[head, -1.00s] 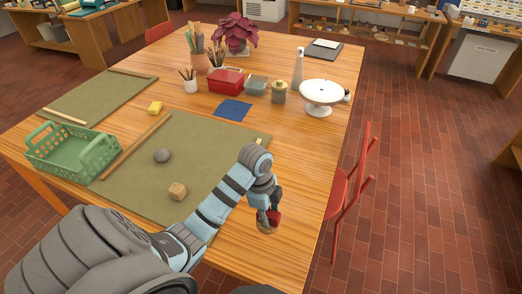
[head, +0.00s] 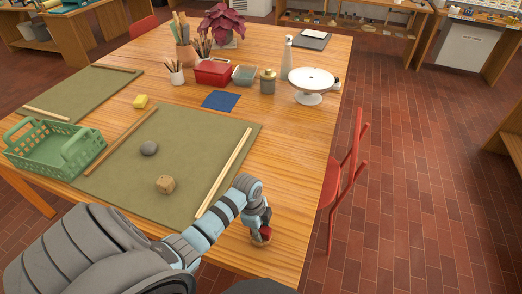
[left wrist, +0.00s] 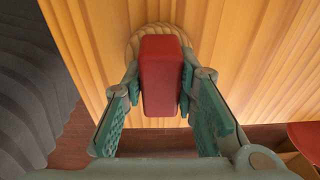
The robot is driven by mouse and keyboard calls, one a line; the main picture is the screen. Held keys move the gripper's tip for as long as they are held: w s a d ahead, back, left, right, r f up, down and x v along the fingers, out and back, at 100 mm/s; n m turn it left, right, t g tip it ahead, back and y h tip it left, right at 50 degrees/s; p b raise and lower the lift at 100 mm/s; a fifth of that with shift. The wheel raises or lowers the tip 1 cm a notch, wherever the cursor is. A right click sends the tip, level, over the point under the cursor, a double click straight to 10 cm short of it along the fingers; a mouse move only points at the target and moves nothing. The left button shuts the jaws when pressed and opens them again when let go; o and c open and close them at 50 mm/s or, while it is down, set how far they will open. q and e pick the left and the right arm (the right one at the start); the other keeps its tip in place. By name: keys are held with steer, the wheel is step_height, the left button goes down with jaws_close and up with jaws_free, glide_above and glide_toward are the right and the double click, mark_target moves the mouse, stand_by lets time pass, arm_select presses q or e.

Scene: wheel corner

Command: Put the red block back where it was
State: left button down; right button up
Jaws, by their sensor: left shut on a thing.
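The red block (head: 265,232) is in my left gripper (head: 262,236), near the front right corner of the wooden table. In the left wrist view the red block (left wrist: 161,75) stands out clearly between the two teal fingers (left wrist: 160,92), which are shut on its sides. A round, ringed wooden disc (left wrist: 137,42) shows behind the block there. I cannot tell whether the block touches it. In the head view the hand hides most of the disc. My right gripper is not in view.
A green basket (head: 50,150) stands at left. A red chair (head: 345,180) is at the table's right edge.

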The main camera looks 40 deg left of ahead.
arm_select(q)
steer(key=shift+d+p, duration=0.1)
steer(key=shift+p, duration=0.2)
steer(key=shift+f, duration=0.2)
steer(key=c, duration=1.3)
jaws_free()
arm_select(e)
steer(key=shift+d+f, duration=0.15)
arm_select(q)
steer(key=shift+r, duration=0.1)
step_height(320, 180, up, 12)
steer(key=a+p, duration=0.1)
steer(key=p, duration=0.1)
steer(key=shift+s+a+p, duration=0.3)
steer(key=shift+s+a, duration=0.05)
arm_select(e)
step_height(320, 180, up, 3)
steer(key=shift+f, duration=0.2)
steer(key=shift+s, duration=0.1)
